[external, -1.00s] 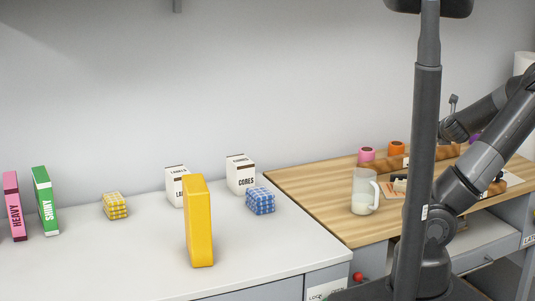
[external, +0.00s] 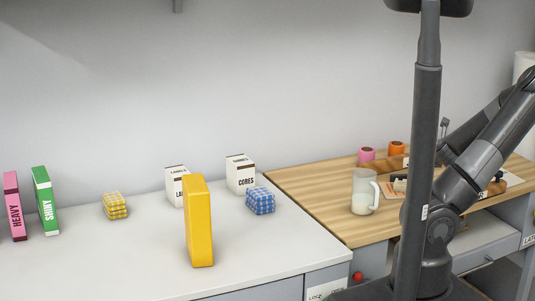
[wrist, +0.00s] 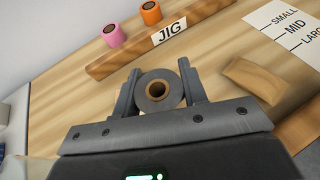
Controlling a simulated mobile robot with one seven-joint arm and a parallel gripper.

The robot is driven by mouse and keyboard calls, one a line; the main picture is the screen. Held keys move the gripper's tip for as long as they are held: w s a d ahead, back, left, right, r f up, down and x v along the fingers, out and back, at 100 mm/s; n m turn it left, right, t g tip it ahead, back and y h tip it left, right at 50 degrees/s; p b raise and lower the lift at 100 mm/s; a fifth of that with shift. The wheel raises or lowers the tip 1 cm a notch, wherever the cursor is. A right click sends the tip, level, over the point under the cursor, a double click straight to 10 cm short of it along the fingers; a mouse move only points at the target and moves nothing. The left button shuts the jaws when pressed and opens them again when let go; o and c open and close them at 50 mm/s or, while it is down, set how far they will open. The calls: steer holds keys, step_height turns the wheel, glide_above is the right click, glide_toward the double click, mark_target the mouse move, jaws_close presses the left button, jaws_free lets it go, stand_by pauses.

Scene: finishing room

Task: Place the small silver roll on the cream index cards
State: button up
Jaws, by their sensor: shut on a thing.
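The small silver roll (wrist: 144,101), grey with a brown core, is between the two fingers of my gripper (wrist: 159,72) in the wrist view. The fingers are shut on its sides. Wooden worktop shows around it; I cannot tell its height above the top. I cannot make out the cream index cards with certainty; a pale cream patch (wrist: 38,169) shows at the lower left of the wrist view, partly cut off by my gripper body.
A wooden bar marked JIG (wrist: 130,58) lies ahead, with a pink roll (wrist: 114,36) and an orange roll (wrist: 151,13) behind it. A SMALL/MID/LARGE sheet (wrist: 288,30) and a tan block (wrist: 254,80) are at right. A jug (external: 364,192) stands near the worktop's left side.

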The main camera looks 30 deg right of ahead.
glide_above(404, 180)
steer(key=f, duration=0.4)
steer(key=shift+s+f, duration=0.2)
steer(key=shift+f, duration=2)
steer(key=shift+f, duration=0.15)
steer(key=o, duration=1)
steer(key=shift+s+a+r, duration=0.15)
steer(key=shift+s+r, duration=0.1)
steer(key=shift+s, duration=0.05)
steer(key=v, duration=0.6)
steer(key=shift+s+a+r, duration=0.15)
steer(key=shift+s+a, duration=0.1)
steer(key=shift+s, duration=0.05)
